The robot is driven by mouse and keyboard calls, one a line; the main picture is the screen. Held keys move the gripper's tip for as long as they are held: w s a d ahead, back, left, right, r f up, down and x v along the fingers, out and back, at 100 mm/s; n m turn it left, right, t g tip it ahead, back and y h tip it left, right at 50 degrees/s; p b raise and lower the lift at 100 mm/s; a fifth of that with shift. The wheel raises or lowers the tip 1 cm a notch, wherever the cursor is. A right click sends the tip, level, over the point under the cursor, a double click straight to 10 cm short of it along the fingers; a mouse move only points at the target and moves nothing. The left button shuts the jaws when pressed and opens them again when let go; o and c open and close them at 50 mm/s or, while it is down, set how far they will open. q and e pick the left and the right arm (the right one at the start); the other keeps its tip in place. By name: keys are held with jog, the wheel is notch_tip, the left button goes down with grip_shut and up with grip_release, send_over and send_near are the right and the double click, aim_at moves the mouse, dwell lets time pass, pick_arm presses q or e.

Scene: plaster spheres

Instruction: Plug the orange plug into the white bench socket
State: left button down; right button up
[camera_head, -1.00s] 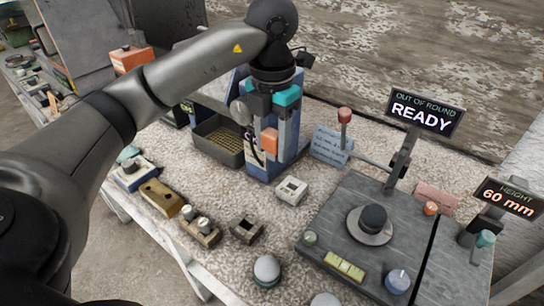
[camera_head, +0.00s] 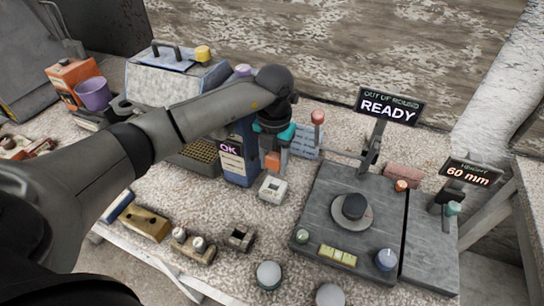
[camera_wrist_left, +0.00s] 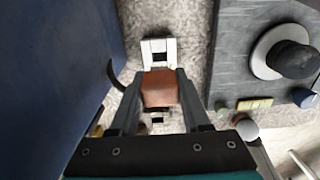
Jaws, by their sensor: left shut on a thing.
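The orange plug (camera_head: 271,161) is held between the fingers of my left gripper (camera_head: 273,153), which points down. A dark cord shows beside the plug in the left wrist view. The white bench socket (camera_head: 273,189) lies on the speckled bench just below and in front of the plug. In the left wrist view, the plug (camera_wrist_left: 159,89) covers the middle of the socket (camera_wrist_left: 158,47), whose dark opening shows beyond it. The plug looks apart from the socket, but the exact gap is hard to tell. My right gripper is not in view.
A blue unit marked OK (camera_head: 238,160) stands close to the left of the gripper. A grey plate (camera_head: 335,225) with a dark knob lies to the right, with a READY sign (camera_head: 388,106) behind it. Small blocks (camera_head: 192,246) lie in front.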

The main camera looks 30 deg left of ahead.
aim_at(274, 172)
pick_arm(q)
jog(key=shift+f+b, duration=0.85)
jog(key=shift+f, duration=0.3)
jog(key=shift+f+b, duration=0.5)
jog(key=shift+f, duration=0.2)
jog(key=shift+f+b, duration=0.35)
jog(key=shift+f, duration=0.2)
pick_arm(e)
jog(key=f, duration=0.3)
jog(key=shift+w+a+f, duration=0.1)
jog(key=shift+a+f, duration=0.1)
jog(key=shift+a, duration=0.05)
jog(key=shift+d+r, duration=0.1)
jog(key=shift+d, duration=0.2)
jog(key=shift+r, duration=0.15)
pick_arm(q)
jog(key=shift+f+b, duration=0.55)
jog(key=shift+f, duration=0.45)
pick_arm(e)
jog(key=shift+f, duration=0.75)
pick_arm(q)
jog(key=shift+r, duration=0.15)
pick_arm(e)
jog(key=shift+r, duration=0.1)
